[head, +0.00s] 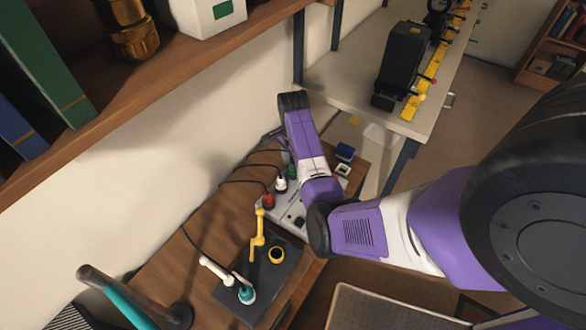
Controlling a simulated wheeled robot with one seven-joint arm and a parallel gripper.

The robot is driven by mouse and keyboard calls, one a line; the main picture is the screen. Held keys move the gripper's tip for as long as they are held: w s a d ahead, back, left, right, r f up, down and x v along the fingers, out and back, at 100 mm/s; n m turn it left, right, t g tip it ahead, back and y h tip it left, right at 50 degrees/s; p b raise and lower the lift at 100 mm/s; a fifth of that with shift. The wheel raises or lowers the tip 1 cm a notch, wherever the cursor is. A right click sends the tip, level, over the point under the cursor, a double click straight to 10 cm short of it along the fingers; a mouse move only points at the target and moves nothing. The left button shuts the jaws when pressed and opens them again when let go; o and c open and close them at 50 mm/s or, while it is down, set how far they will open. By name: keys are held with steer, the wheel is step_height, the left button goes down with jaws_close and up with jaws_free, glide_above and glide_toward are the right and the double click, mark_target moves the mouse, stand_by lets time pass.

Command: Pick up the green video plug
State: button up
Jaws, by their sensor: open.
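The green video plug (292,172) is a small dark green shape beside my purple forearm, at the back of the grey panel on the wooden bench. It is partly hidden by the arm. A white plug (280,184) and a red plug (268,201) stand in a row with it, nearer the front. My gripper (268,137) is small and partly hidden behind the wrist, above and to the left of the green plug. It is open and apart from the plugs; nothing shows in it.
A dark mat (232,309) at the bench front bears a yellow crank-like piece (257,236), a yellow-rimmed ring (276,255) and a white-and-teal tool (246,294). Black cables run left of the plugs. A shelf (150,92) overhangs at upper left; a pale table (345,88) stands behind.

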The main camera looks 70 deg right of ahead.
jaws_close()
step_height(320, 180, up, 10)
steer(key=shift+r, duration=0.1)
stand_by(0.6)
